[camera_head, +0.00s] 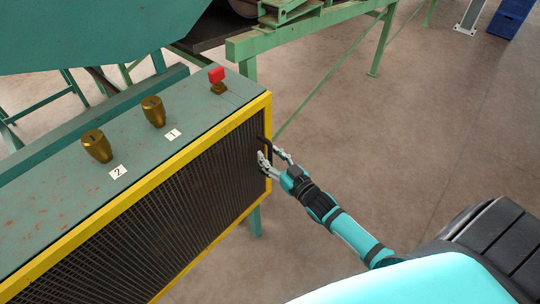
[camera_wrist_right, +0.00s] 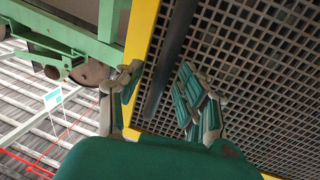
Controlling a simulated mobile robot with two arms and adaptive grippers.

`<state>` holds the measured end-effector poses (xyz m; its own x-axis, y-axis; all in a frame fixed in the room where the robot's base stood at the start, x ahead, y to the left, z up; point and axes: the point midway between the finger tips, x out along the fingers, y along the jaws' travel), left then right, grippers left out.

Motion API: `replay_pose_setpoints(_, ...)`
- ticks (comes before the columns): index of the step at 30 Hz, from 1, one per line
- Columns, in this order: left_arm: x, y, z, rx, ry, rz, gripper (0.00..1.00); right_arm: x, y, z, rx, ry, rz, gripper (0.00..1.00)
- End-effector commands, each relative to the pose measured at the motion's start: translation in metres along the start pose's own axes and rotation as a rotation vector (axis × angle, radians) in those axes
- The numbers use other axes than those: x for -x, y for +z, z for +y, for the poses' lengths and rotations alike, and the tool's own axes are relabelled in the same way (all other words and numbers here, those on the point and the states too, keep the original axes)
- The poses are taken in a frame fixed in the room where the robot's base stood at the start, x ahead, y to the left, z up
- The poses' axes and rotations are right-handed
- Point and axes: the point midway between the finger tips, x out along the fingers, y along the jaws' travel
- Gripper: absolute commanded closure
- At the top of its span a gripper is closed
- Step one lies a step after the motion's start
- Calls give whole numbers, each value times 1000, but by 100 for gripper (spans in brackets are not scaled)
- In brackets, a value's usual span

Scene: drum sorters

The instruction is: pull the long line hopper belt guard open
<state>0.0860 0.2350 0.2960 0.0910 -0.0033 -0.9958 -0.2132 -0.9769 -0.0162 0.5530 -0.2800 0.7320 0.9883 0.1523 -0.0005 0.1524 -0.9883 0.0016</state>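The belt guard is a dark mesh panel in a yellow frame (camera_head: 120,216) on the front of the green hopper bench. It appears shut, flush with the bench. A dark upright bar handle (camera_head: 263,143) sits near its right end. My right gripper (camera_head: 269,154) is at that handle with its fingers spread. In the right wrist view the handle (camera_wrist_right: 171,55) runs between the two open fingers (camera_wrist_right: 162,92), with gaps visible on both sides. The mesh (camera_wrist_right: 255,70) lies close beyond the fingertips. My left gripper is not in view.
The bench top (camera_head: 60,205) carries two brass knobs (camera_head: 96,146) labelled 2 and 1, and a red-topped button (camera_head: 216,75). A green frame (camera_head: 300,32) stands behind the bench. The floor (camera_head: 420,140) to the right is clear.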

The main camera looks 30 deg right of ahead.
Motion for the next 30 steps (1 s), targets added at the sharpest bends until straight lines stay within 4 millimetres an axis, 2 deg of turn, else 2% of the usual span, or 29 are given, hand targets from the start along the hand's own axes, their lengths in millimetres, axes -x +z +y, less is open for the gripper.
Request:
replay_pose_setpoints(10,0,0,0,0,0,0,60,-5,0,0,-1,0,-1,62)
replay_pose_setpoints(11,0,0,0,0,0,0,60,-5,0,0,-1,0,-1,63)
replay_pose_setpoints(19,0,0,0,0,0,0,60,-5,0,0,0,0,-1,98)
replay_pose_setpoints(30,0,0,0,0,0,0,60,-5,0,0,-1,-1,0,100)
